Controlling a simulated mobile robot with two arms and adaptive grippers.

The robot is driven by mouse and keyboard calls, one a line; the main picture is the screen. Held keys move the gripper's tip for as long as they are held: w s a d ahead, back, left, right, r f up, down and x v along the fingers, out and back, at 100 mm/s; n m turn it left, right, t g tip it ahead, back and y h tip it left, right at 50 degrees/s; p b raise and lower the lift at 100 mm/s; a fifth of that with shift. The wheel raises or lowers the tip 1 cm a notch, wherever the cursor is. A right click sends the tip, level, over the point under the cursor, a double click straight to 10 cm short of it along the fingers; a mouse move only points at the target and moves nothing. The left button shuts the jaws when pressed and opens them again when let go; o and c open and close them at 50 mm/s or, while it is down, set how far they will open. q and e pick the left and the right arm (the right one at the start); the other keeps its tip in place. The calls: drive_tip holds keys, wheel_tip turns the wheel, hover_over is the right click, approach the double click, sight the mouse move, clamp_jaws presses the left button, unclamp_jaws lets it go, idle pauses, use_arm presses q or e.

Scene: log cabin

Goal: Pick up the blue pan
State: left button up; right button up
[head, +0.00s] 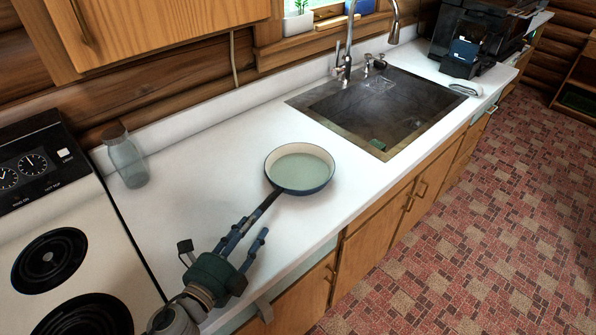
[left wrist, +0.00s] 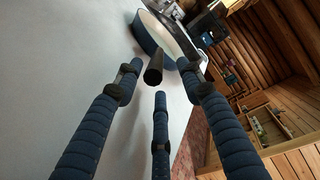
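The blue pan (head: 299,168) has a pale inside and a dark handle. It sits on the white counter between the stove and the sink, its handle pointing toward the lower left. My left gripper (head: 243,236) is low over the counter at the handle's end. In the left wrist view, the pan (left wrist: 148,34) is beyond the spread fingers of my left gripper (left wrist: 158,80). The handle's end shows between the fingertips, with gaps visible around it. The gripper is open. My right gripper is not in view.
A glass jar (head: 125,158) stands at the back left next to the stove (head: 62,255). The sink (head: 345,101) with its faucet (head: 347,58) is to the right. The counter (head: 205,180) around the pan is mostly clear, and its front edge is near.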

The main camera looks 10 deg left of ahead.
sight(274, 196)
use_arm(q)
drive_tip(key=shift+w, duration=0.15)
drive_tip(key=shift+w+r, duration=0.1)
drive_tip(key=shift+w, duration=0.15)
drive_tip(key=p+x, duration=0.1)
drive_tip(key=x, duration=0.3)
drive_tip(key=shift+w+d+p, duration=0.1)
drive_tip(key=shift+w+p, duration=0.1)
drive_tip(key=shift+p, duration=0.1)
drive_tip(key=shift+w+d, duration=0.1)
drive_tip(key=shift+w, duration=0.5)
drive_tip(key=p+x, duration=0.1)
drive_tip(key=x, duration=0.2)
drive_tip(key=shift+w+f, duration=0.25)
drive_tip(key=shift+w, duration=0.05)
drive_tip(key=shift+w+f, duration=0.15)
drive_tip(key=shift+w, duration=0.2)
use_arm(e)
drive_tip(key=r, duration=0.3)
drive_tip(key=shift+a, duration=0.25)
use_arm(q)
drive_tip(key=shift+s, duration=0.1)
drive_tip(key=shift+c, duration=0.5)
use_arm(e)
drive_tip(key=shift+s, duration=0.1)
